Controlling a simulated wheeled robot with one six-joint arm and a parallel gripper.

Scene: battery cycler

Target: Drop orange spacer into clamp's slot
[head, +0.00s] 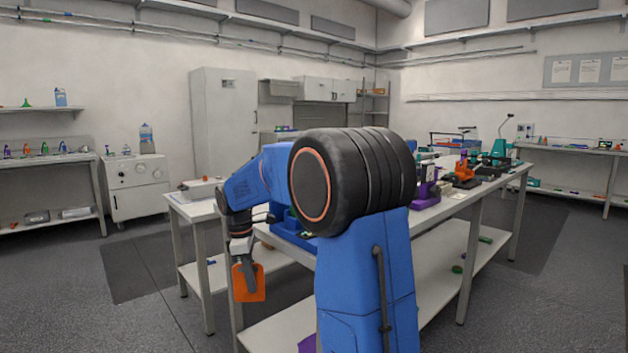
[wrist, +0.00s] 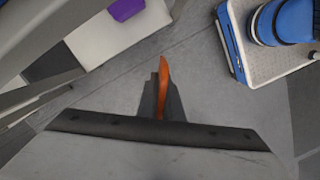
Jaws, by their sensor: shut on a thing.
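My gripper (head: 243,279) hangs low beside the near left end of the long workbench, pointing down. It is shut on the orange spacer (head: 252,284), a flat plate, with the floor below it. In the wrist view the spacer (wrist: 163,88) shows edge-on as a thin orange strip between the two dark fingers (wrist: 161,100). Clamp-like devices stand on the bench: a purple one (head: 427,190), an orange one (head: 464,170) and a teal one (head: 500,150). I cannot tell which is the task's clamp. No slot can be made out.
The long workbench (head: 455,215) has a lower shelf with a purple thing (head: 307,344) at its near end. My arm hides much of the bench. A blue holder (head: 290,232) sits on its left end. A smaller table (head: 190,208) stands at left. Open floor (head: 60,290) lies left.

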